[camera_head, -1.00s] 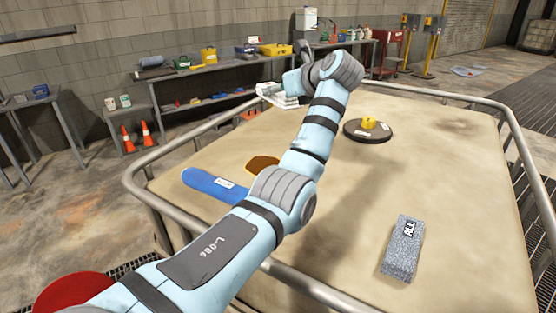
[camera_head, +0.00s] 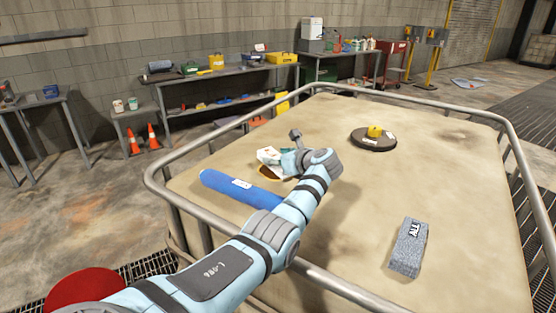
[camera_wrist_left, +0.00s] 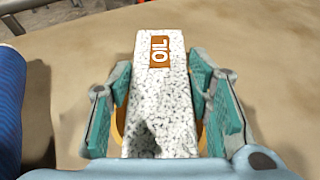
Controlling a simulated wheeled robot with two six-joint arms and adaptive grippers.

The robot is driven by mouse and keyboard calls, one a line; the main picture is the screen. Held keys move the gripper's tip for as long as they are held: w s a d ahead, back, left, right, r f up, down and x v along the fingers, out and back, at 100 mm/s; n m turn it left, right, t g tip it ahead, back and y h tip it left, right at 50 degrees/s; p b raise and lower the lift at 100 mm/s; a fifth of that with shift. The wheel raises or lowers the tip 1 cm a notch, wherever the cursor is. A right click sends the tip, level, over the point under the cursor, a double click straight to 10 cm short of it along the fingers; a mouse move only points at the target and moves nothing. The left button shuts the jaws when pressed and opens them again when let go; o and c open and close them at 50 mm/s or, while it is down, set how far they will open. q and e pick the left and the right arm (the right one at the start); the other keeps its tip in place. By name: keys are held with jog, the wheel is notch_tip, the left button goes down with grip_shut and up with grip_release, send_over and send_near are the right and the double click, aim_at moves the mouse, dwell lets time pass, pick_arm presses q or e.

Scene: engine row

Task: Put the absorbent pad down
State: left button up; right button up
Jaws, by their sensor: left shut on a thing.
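The absorbent pad (camera_wrist_left: 165,100) is a white speckled block with an orange OIL label. It also shows in the head view (camera_head: 266,154) at the tip of my left arm. My left gripper (camera_head: 279,159) is shut on it; its teal fingers lie along both sides in the left wrist view (camera_wrist_left: 163,115). The gripper is low over the far left part of the tan surface, above an orange-brown round patch (camera_head: 268,174). That patch is mostly hidden by pad and gripper. I cannot tell whether the pad touches the surface. My right gripper is out of view.
A blue sock-like roll (camera_head: 240,187) lies just left of the gripper. A dark disc (camera_head: 372,140) with a yellow item (camera_head: 375,131) sits farther back. A metal rail (camera_head: 190,148) surrounds the surface; its middle is clear.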

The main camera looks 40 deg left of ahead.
pick_arm(q)
jog(key=shift+s+f, duration=0.15)
jog(key=shift+f, duration=0.25)
jog(key=shift+w+f, duration=0.25)
jog(key=shift+w, duration=0.05)
jog(key=o, duration=1)
jog(key=shift+o, duration=0.3)
jog(key=shift+s, duration=0.1)
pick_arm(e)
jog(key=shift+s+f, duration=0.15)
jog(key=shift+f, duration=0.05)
pick_arm(q)
jog(key=shift+r, duration=0.1)
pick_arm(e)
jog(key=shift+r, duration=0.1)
